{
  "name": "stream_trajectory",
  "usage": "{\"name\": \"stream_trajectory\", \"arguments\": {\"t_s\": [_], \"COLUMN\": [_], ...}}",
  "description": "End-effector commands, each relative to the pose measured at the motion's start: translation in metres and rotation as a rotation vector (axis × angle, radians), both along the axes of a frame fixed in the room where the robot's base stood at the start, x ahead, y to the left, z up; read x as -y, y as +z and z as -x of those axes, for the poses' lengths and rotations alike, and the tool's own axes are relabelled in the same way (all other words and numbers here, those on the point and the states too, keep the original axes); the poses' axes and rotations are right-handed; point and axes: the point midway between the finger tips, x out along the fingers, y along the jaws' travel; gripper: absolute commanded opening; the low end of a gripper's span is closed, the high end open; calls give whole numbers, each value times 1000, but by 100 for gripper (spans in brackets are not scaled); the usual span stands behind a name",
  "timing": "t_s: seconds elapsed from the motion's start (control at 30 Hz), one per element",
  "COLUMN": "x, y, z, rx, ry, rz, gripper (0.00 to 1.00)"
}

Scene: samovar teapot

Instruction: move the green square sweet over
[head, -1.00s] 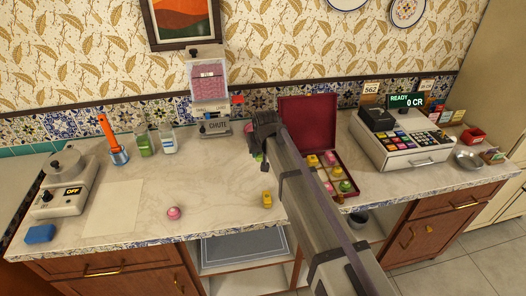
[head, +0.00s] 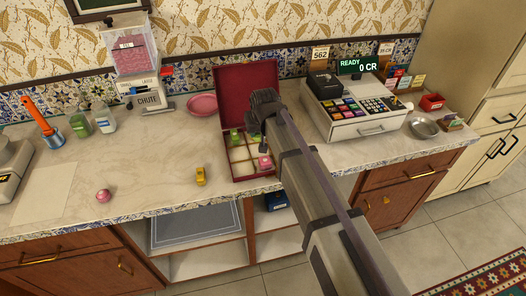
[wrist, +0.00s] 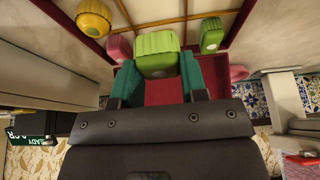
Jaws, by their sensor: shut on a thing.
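My gripper (head: 264,122) is over the open red sweet box (head: 238,177). In the wrist view its teal fingers (wrist: 158,80) are shut on a green square sweet (wrist: 157,52). The held sweet is mostly hidden by my arm in the head view. The box has a divided tray. Inside it, the wrist view shows a yellow sweet (wrist: 93,18), a pink sweet (wrist: 118,46) and another green sweet (wrist: 212,34). I cannot tell whether the held sweet touches the tray.
A loose yellow sweet (head: 200,176) and a loose pink sweet (head: 104,195) lie on the counter left of the box. A pink dish (head: 202,104) stands behind the box's left side. The cash register (head: 350,115) is close on the right. The front counter between the loose sweets is clear.

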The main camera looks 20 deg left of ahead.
Motion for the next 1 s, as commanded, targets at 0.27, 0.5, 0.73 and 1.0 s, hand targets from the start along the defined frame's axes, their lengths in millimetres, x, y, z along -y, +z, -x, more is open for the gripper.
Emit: {"name": "stream_trajectory", "arguments": {"t_s": [0.27,0.5,0.73,1.0], "x": [0,0,0,0], "y": [-33,-64,-63,-63], "z": [0,0,0,0], "rx": [0,0,0,0], "ry": [0,0,0,0], "rz": [0,0,0,0], "gripper": [17,17,17,58]}}
